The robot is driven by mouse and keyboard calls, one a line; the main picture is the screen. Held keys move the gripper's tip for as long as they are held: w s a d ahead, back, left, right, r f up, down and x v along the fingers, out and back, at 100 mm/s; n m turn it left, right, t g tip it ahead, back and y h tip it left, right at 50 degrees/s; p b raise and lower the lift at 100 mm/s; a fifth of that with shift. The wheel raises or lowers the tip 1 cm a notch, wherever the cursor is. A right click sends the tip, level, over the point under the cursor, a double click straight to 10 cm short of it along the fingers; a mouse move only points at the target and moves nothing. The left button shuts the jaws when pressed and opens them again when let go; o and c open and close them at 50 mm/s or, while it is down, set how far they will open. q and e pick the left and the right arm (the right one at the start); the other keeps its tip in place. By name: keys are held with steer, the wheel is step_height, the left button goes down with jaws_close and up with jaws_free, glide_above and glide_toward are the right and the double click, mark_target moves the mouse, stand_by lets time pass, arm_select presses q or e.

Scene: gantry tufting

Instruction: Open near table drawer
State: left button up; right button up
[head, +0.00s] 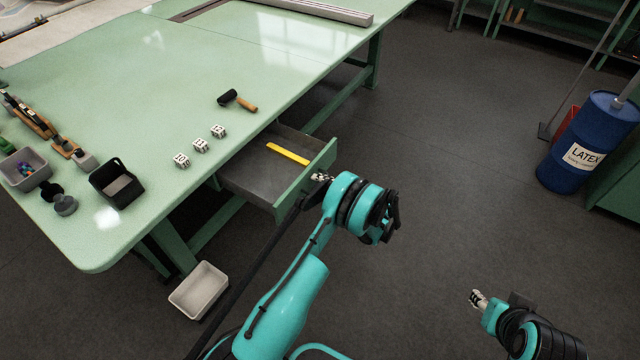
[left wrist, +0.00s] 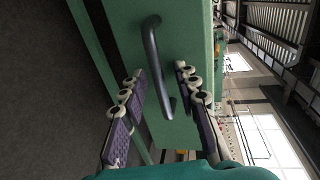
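The near table drawer (head: 250,168) stands pulled out from under the green table (head: 130,85), with a yellow strip (head: 288,153) lying inside. My left gripper (head: 322,178) is at the outer face of the drawer front. In the left wrist view the dark bar handle (left wrist: 155,60) runs between the two fingers of the left gripper (left wrist: 160,78). The fingers are spread, with visible gaps to the handle. The head view hides the handle. My right gripper (head: 478,299) is over the floor at lower right, away from the drawer; its finger opening is too small to judge.
A white bin (head: 199,290) stands on the floor near the table leg. A blue latex drum (head: 590,140) stands at right. The floor between is clear.

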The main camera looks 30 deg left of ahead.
arm_select(q)
steer(key=v, duration=1.1)
steer(key=shift+d, duration=0.35)
steer(key=shift+s, duration=0.1)
steer(key=s+a+r+m+t+h, duration=0.1)
steer(key=s+r+h, duration=0.25)
steer(key=r, duration=0.45)
steer(key=s+a+r+t+h, duration=0.1)
steer(key=s+r+h, duration=0.25)
steer(key=r, duration=0.55)
steer(key=s+d+r+n+t+h, duration=0.1)
steer(key=s+d+t+h, duration=0.1)
steer(key=s, duration=0.8)
steer(key=s+d+r+t+h, duration=0.1)
steer(key=s+d+h, duration=0.4)
steer(key=s, duration=0.5)
steer(key=shift+s+r+n+t+h, duration=0.15)
steer(key=shift+r+n+t+h, duration=0.2)
steer(key=shift+t+h, duration=0.35)
